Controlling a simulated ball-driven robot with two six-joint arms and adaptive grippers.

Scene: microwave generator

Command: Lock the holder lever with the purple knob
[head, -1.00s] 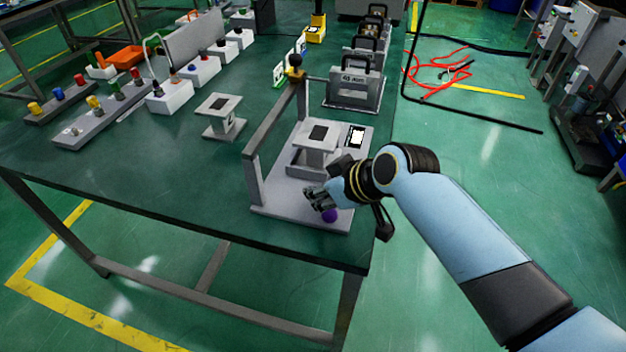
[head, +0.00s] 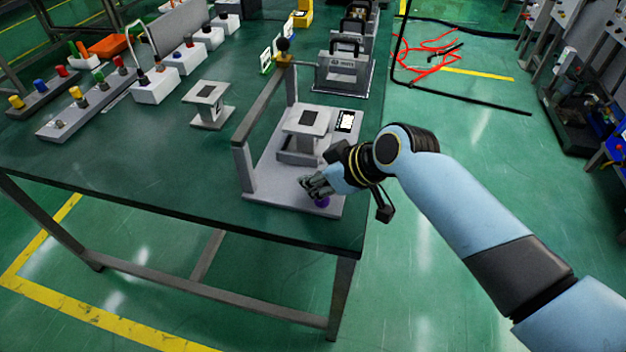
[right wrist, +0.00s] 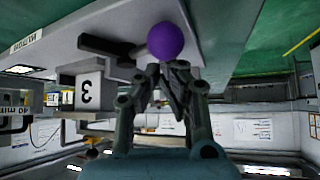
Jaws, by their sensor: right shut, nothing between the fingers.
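In the right wrist view the purple knob (right wrist: 165,41) is a round ball just beyond the fingertips of my right gripper (right wrist: 163,68). The fingers are together with nothing between them. They are at or very close to the knob; I cannot tell whether they touch it. A dark lever arm (right wrist: 105,45) shows beside the knob. My left gripper is not in view.
A small stand (head: 208,103) is to the left on the table (head: 130,165). A machine with a handle (head: 343,68) stands behind. The table's front left is clear.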

